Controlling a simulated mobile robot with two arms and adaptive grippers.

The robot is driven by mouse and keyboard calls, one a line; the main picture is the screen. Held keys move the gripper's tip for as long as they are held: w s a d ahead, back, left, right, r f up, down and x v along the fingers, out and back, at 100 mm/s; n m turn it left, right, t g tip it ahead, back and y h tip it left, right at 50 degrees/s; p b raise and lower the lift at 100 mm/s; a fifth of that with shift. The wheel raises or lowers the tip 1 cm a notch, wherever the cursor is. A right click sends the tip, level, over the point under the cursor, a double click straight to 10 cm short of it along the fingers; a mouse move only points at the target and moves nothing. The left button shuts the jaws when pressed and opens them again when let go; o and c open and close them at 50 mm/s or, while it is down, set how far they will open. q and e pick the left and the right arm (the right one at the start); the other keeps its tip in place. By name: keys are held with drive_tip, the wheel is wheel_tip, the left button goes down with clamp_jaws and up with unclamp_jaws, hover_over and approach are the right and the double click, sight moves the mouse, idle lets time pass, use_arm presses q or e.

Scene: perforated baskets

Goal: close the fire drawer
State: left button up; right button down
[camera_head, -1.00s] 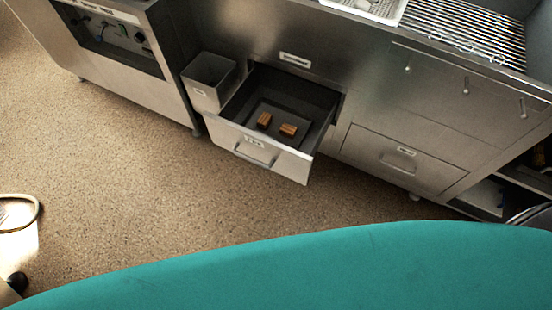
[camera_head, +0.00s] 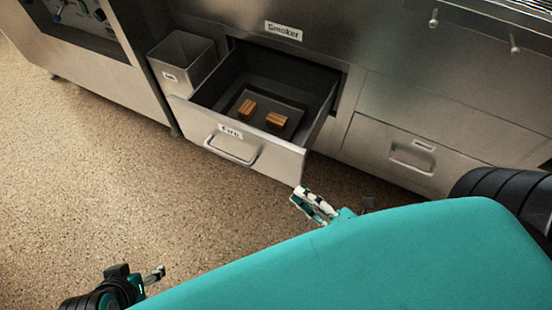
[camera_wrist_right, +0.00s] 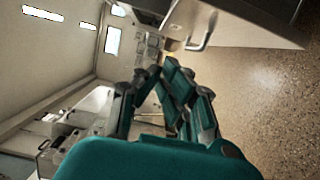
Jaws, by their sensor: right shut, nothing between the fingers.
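The fire drawer (camera_head: 275,160) is pulled well out of the steel cabinet in the head view. Its front bears a "Fire" label and a bar handle (camera_head: 232,152). Two brown wooden blocks (camera_head: 262,115) lie inside it. My right gripper (camera_head: 299,197) is just in front of and below the drawer front's right corner, shut and empty. In the right wrist view, the gripper (camera_wrist_right: 163,68) shows with a metal bar handle (camera_wrist_right: 202,38) and a front panel beyond it. My left gripper (camera_head: 155,275) shows partly at the lower left, away from the drawer; its jaws are unclear.
A metal bin (camera_head: 182,62) stands beside the drawer on the left. A closed drawer (camera_head: 405,150) is to the right. A "Smoker" label (camera_head: 284,31) sits above the open drawer. The speckled floor (camera_head: 80,160) at left is clear.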

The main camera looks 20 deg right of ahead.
drive_tip(key=b, duration=0.1)
hover_over(280, 157)
drive_tip(key=s+a, duration=0.5)
use_arm(q)
drive_tip(key=w+d+r+t+h, duration=0.1)
drive_tip(key=w+d+r+t, duration=0.2)
drive_tip(key=w, duration=0.5)
drive_tip(key=shift+w+r+t+b, duration=0.45)
drive_tip(key=shift+r+t, duration=0.2)
drive_tip(key=shift+t, duration=0.55)
use_arm(e)
drive_tip(key=w+d, duration=0.2)
drive_tip(key=d, duration=0.1)
drive_tip(key=shift+d, duration=0.1)
use_arm(q)
drive_tip(key=shift+s, duration=0.15)
use_arm(e)
drive_tip(key=shift+w+d, duration=0.1)
drive_tip(key=shift+d, duration=0.05)
